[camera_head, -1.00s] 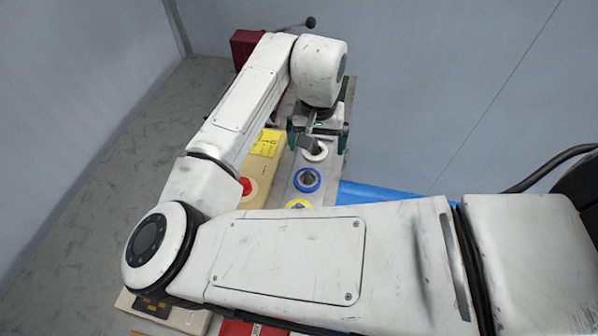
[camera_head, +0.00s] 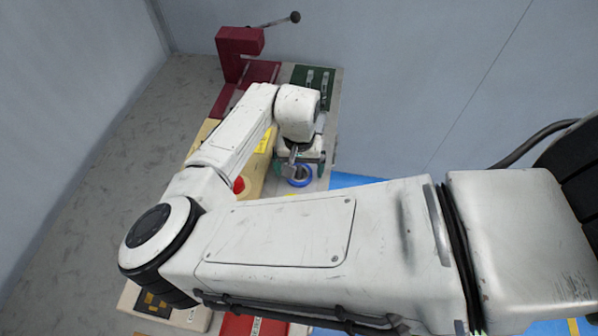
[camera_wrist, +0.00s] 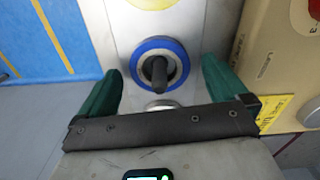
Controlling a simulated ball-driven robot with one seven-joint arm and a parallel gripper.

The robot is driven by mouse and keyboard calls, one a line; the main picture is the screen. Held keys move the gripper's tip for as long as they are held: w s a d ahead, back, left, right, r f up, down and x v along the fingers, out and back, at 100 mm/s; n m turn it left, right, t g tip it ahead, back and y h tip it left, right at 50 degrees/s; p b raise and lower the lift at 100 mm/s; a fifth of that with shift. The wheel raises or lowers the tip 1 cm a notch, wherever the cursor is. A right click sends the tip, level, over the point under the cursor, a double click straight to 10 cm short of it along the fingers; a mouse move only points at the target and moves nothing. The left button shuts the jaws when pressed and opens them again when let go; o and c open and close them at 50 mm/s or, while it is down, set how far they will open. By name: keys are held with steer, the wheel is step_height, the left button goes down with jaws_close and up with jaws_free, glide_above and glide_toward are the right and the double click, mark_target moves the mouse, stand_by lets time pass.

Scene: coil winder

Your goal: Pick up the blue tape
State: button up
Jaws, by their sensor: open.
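The blue tape (camera_head: 300,182) is a ring on a grey metal strip, partly hidden under my gripper (camera_head: 301,168). In the wrist view the blue tape (camera_wrist: 139,52) sits around a dark upright post (camera_wrist: 159,69). My gripper (camera_wrist: 162,66) is open and empty, with one green finger on each side of the blue tape. Gaps show between the fingers and the ring. I cannot tell the height of the fingertips over the strip.
A yellow ring (camera_wrist: 150,3) and a pale ring (camera_wrist: 160,105) lie in line with the tape. A beige box (camera_wrist: 270,70) with a yellow label stands close beside the right finger. A dark red machine (camera_head: 238,42) and a green plate (camera_head: 318,78) are at the far end.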

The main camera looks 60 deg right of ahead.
steer(key=shift+f, duration=0.45)
steer(key=c, duration=1.1)
